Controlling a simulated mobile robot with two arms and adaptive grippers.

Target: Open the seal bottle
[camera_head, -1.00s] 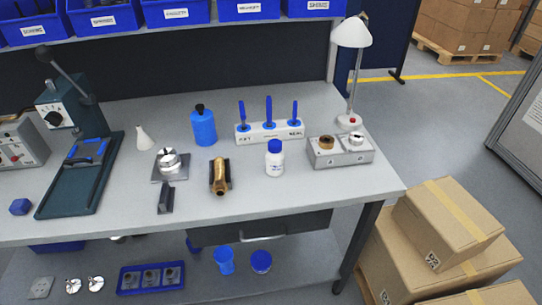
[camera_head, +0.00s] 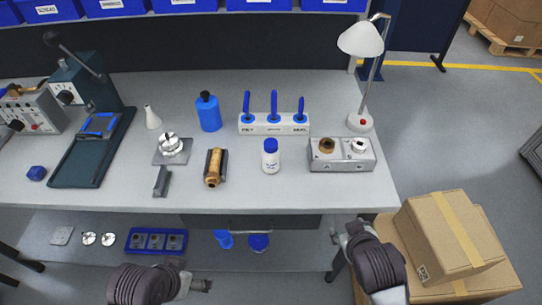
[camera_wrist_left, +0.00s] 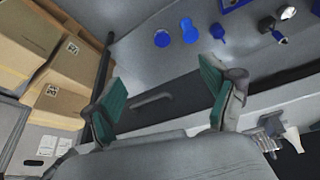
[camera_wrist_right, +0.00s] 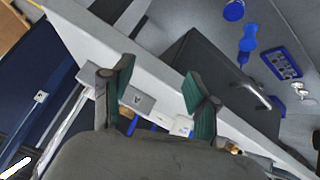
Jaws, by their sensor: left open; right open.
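A small white bottle with a blue cap (camera_head: 271,156) stands upright near the front of the bench, between a brass part and the metal two-hole block. A blue bottle with a dark cap (camera_head: 209,112) stands further back. My left gripper (camera_head: 193,286) is in front of the bench, low and left of the white bottle. It is open and empty in the left wrist view (camera_wrist_left: 163,90). My right gripper (camera_head: 346,238) is just off the bench's front edge, right of the white bottle. It is open and empty in the right wrist view (camera_wrist_right: 160,86).
A white rack with blue-handled tools (camera_head: 273,124) stands behind the white bottle. The brass part (camera_head: 214,168) sits to its left and the metal block (camera_head: 342,154) to its right. A lamp (camera_head: 361,85) stands at back right. Cardboard boxes (camera_head: 448,235) are on the floor right of the bench.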

